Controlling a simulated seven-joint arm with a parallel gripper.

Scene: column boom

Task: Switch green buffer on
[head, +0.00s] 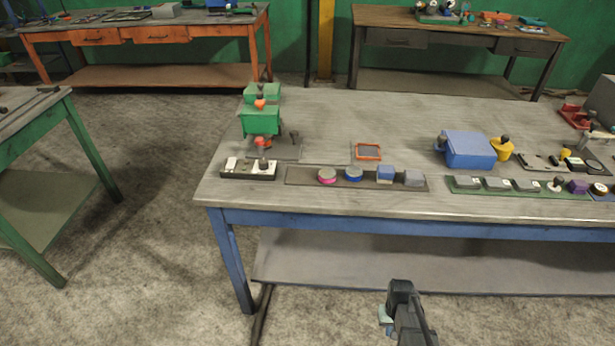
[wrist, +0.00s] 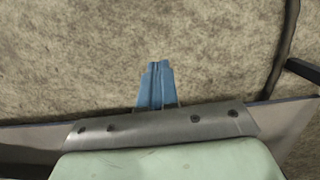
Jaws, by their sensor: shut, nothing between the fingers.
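A green machine (head: 261,120), which I take to be the green buffer, stands at the left end of the blue-legged workbench. It has boxy green parts and orange-red round pieces. In front of it lies a dark strip (head: 248,169) with pale blocks and a dark knob on a stalk; whether it belongs to the machine I cannot tell. The switch is too small to make out. My gripper (wrist: 157,66) shows in the wrist view with its blue fingers together, empty, over the concrete floor. In the head view my arm end is at the bottom, in front of the bench and well away from the machine.
On the workbench (head: 325,113), a strip (head: 355,180) with round and square pieces lies right of the machine. Behind it is an orange-framed tray (head: 368,152). A blue box (head: 470,150) and a green strip (head: 520,188) are farther right. Bare benchtop lies behind the tray.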

